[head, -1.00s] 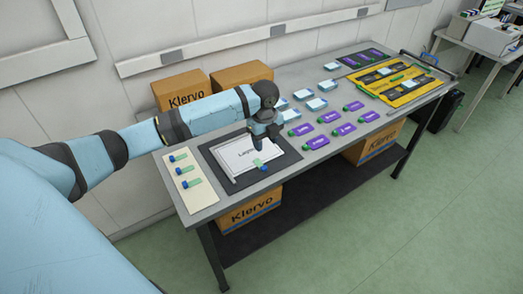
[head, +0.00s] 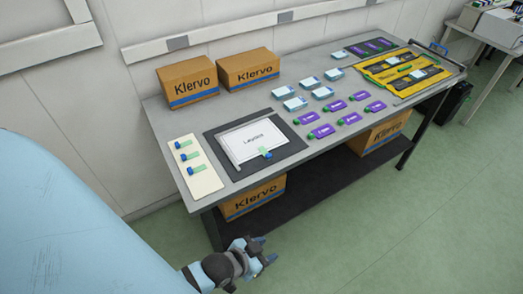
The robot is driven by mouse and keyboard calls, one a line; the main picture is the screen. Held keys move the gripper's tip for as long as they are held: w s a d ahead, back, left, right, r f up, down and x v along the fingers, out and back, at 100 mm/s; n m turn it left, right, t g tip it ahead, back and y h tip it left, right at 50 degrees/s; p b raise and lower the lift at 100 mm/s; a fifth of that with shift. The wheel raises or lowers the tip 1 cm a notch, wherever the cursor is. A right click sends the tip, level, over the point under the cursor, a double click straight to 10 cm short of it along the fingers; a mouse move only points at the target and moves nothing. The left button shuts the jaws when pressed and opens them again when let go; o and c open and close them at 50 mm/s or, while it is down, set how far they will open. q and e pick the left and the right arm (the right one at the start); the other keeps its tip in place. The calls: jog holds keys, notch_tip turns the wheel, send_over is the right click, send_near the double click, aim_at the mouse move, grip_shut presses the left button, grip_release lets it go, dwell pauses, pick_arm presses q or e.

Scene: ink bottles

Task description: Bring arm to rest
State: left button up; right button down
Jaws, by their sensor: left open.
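My left gripper (head: 263,251) is in the head view at the bottom, in front of the table and clear of it. It is open, with nothing visible between its fingers. Most of that arm is outside the picture or hidden. A small blue-and-green item (head: 266,154) lies at the lower edge of the white "Layout" sheet (head: 246,139), on a dark mat (head: 283,157). Several similar blue-and-green items stay on the cream card (head: 205,178) at the left. Several purple bottles (head: 321,131) lie on the table to the right of the mat. My right gripper is not in view.
The grey table (head: 160,115) also carries two Klervo cartons (head: 189,83), several blue-and-white packs (head: 295,104) and a yellow-and-black tray (head: 370,67). Its shelf below holds more cartons (head: 252,197). The green floor (head: 380,240) in front is clear.

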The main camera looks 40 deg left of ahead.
pick_arm(q)
jog(key=shift+s+a+n, duration=0.15)
jog(key=shift+s+n, duration=0.15)
jog(key=shift+s, duration=0.15)
